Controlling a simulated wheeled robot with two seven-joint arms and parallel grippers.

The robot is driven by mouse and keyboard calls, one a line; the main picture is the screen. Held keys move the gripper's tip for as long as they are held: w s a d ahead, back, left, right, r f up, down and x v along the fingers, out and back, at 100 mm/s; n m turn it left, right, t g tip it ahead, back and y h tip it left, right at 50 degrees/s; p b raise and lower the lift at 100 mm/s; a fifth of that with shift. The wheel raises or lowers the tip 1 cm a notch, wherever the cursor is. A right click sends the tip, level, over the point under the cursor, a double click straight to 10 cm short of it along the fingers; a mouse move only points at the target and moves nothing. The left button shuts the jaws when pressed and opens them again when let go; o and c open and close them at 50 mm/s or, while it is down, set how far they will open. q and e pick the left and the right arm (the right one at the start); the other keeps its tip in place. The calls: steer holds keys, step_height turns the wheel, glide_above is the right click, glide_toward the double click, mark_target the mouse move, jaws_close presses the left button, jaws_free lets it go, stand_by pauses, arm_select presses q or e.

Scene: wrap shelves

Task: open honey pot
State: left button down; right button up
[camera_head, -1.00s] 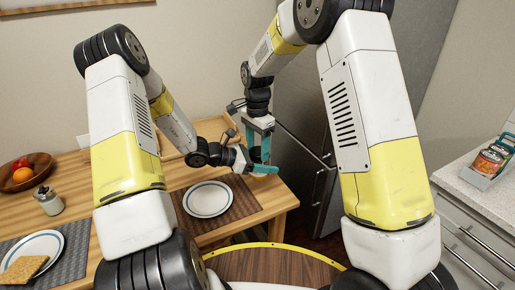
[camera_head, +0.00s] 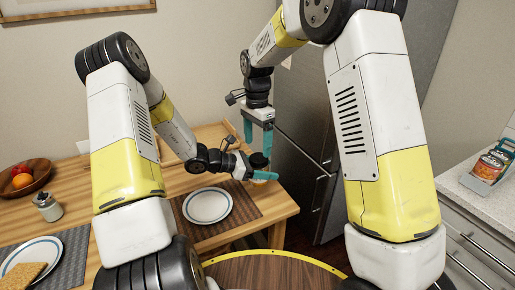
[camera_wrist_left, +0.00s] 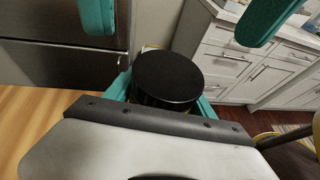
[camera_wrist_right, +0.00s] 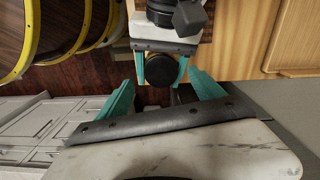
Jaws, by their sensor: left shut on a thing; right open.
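The honey pot has a round black lid (camera_head: 260,160) and a yellowish body (camera_head: 263,176), mostly hidden by fingers. My left gripper (camera_head: 257,173) is shut around the pot and holds it upright off the table's right edge. In the left wrist view the lid (camera_wrist_left: 167,78) sits between the left fingers. My right gripper (camera_head: 259,148) points down above the pot, open and empty. Its fingertips show apart on both sides above the lid in the left wrist view. In the right wrist view the lid (camera_wrist_right: 160,70) lies between and beyond the open fingers, apart from them.
The wooden table (camera_head: 283,205) holds a white plate (camera_head: 208,206) on a dark mat, a fruit bowl (camera_head: 24,178), a small jar (camera_head: 47,207) and a toast plate at left. A steel fridge (camera_head: 345,110) stands behind. A counter (camera_head: 485,205) with cans is at right.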

mark_target(259, 157)
steer(key=r+m, duration=0.1)
steer(key=r, duration=0.1)
steer(key=shift+w+d+r+m, duration=0.2)
steer(key=shift+r+m, duration=0.2)
steer(key=shift+f, duration=3.85)
steer(key=c, duration=1.5)
steer(key=n, duration=0.3)
steer(key=o, duration=1.5)
steer(key=shift+o, duration=0.2)
steer(key=shift+r, duration=0.1)
